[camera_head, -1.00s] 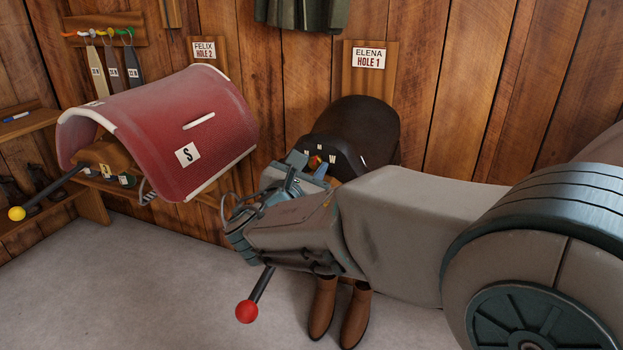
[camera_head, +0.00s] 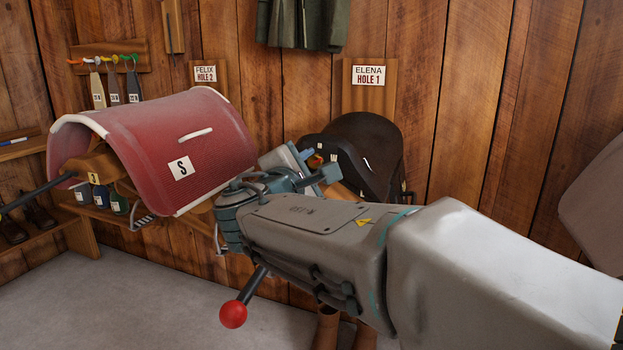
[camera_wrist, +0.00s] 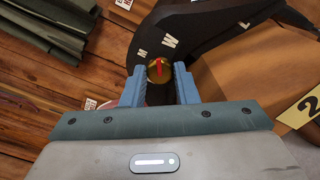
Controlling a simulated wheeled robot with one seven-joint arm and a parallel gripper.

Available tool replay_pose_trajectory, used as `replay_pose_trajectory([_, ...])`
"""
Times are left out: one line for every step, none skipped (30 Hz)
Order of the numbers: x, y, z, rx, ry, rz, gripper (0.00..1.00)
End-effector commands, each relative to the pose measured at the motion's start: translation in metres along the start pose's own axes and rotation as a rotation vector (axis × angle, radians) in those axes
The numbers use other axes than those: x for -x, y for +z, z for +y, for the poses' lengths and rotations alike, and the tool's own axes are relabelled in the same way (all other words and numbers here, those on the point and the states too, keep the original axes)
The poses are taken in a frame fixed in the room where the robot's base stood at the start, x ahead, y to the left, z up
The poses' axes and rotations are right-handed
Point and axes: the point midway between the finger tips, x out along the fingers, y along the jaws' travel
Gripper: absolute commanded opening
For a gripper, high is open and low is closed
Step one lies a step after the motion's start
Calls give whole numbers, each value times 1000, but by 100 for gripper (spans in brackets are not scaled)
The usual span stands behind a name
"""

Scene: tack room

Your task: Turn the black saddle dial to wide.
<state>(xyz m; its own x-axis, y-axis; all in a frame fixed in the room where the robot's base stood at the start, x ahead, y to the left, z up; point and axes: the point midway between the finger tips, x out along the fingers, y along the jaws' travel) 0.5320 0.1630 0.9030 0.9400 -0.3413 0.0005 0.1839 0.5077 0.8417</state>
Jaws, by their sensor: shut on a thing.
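The black saddle (camera_head: 372,140) sits against the wall under the "ELENA HOLE 1" sign. In the wrist view its front (camera_wrist: 205,20) carries white M and W marks. The dial (camera_wrist: 159,72), round and gold with a red pointer line, lies below these marks. The pointer points up, between M and W. My gripper (camera_wrist: 160,88) has its two blue fingers on either side of the dial and is shut on it. In the head view my gripper (camera_head: 310,168) is at the saddle's front, and my arm hides the lower part of the saddle and most of the dial.
A red saddle (camera_head: 165,140) marked S stands close to the left of my gripper. A red-knobbed lever (camera_head: 233,314) sticks out below my arm. Brown boots (camera_head: 327,325) stand under the black saddle. A yellow "2" plate (camera_wrist: 303,108) shows in the wrist view.

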Motion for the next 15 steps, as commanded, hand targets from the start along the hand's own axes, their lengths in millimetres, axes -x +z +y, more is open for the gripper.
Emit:
replay_pose_trajectory([0,-1,-2,-14,-1,0,4])
replay_pose_trajectory([0,-1,-2,-21,-1,0,4])
replay_pose_trajectory([0,-1,-2,-29,-1,1,4])
replay_pose_trajectory([0,-1,-2,-34,-1,1,4])
replay_pose_trajectory([0,-1,-1,-37,-1,1,4])
replay_pose_trajectory([0,-1,-1,-41,-1,1,4])
replay_pose_trajectory([0,-1,-1,-43,-1,1,4])
replay_pose_trajectory([0,-1,-1,-45,-1,1,4])
replay_pose_trajectory([0,-1,-1,-46,-1,1,4])
replay_pose_trajectory([0,0,-1,-47,-1,1,4])
replay_pose_trajectory([0,0,-1,-47,-1,1,4])
replay_pose_trajectory([0,0,-1,-47,-2,1,4])
replay_pose_trajectory([0,0,-1,-47,-2,1,4])
replay_pose_trajectory([0,0,-1,-47,-2,1,4])
replay_pose_trajectory([0,0,-1,-47,-2,1,4])
